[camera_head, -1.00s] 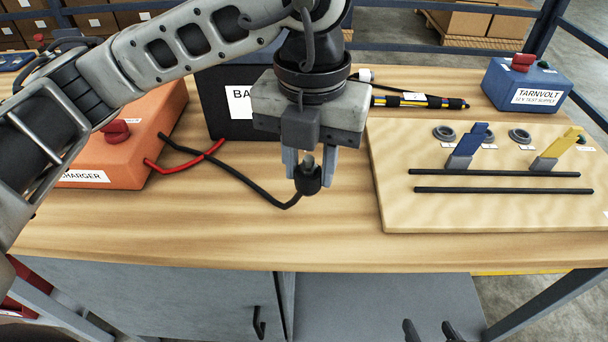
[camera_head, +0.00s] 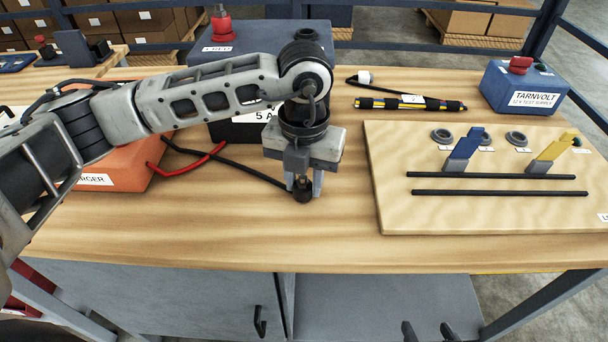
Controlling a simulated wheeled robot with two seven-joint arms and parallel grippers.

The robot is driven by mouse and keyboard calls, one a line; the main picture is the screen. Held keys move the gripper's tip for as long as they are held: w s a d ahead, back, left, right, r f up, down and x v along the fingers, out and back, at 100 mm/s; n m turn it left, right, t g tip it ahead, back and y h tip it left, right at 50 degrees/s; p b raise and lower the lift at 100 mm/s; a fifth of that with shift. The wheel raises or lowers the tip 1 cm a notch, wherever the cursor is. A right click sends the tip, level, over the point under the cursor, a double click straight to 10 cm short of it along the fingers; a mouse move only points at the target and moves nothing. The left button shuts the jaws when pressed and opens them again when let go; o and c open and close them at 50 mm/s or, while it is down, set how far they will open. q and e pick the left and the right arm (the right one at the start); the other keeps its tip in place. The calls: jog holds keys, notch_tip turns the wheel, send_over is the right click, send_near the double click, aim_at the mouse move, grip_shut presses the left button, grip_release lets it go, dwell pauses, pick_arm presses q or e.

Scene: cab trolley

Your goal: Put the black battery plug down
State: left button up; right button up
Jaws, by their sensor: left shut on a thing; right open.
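The black battery plug (camera_head: 302,193) is at the end of a black cable (camera_head: 240,166) that runs back to the orange charger (camera_head: 120,165). My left gripper (camera_head: 303,184) points down and is shut on the plug. The plug is very low, at or just above the bare wood tabletop (camera_head: 210,225); I cannot tell whether it touches. My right gripper (camera_head: 428,332) shows only as dark fingertips at the bottom edge, apart and empty, below the table's front edge.
A dark battery box (camera_head: 250,130) stands behind my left gripper. A pale board (camera_head: 480,214) with blue and yellow levers is to the right. A striped tester pen (camera_head: 410,103) and a blue supply box (camera_head: 525,88) are behind. The front tabletop is clear.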

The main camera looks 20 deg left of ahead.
pick_arm(q)
jog(key=shift+f, duration=0.15)
jog(key=o, duration=1)
jog(key=shift+r, duration=0.35)
notch_tip(320, 180, up, 12)
jog(key=shift+f+b, duration=0.15)
jog(key=shift+b, duration=0.35)
